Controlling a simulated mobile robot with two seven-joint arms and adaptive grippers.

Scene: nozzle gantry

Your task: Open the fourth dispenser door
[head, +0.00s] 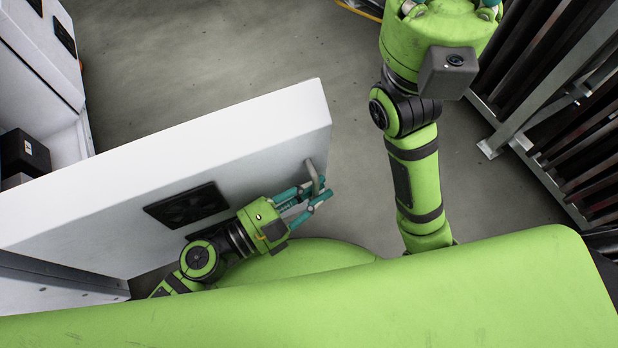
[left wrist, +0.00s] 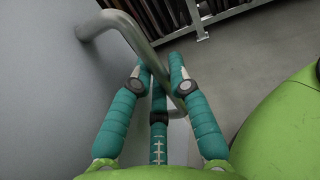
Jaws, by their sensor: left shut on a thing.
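The white dispenser door (head: 240,125) stands swung out from the white cabinet, at a wide angle across the left of the head view. A grey metal bar handle (head: 313,177) is fixed near its free end. My left gripper (head: 317,191) is at this handle, with its teal fingers around the bar. In the left wrist view the fingers (left wrist: 160,85) close around the curved handle (left wrist: 128,30), next to the door's grey-looking face (left wrist: 50,70). My right gripper (head: 450,5) is at the top edge of the head view, mostly cut off, so its fingertips are hidden.
A white cabinet (head: 70,140) with a black box (head: 24,155) inside is at the left. A dark vent (head: 187,205) is set in the door. Metal racks with dark slats (head: 580,150) stand at the right. Grey floor (head: 230,45) is clear beyond the door.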

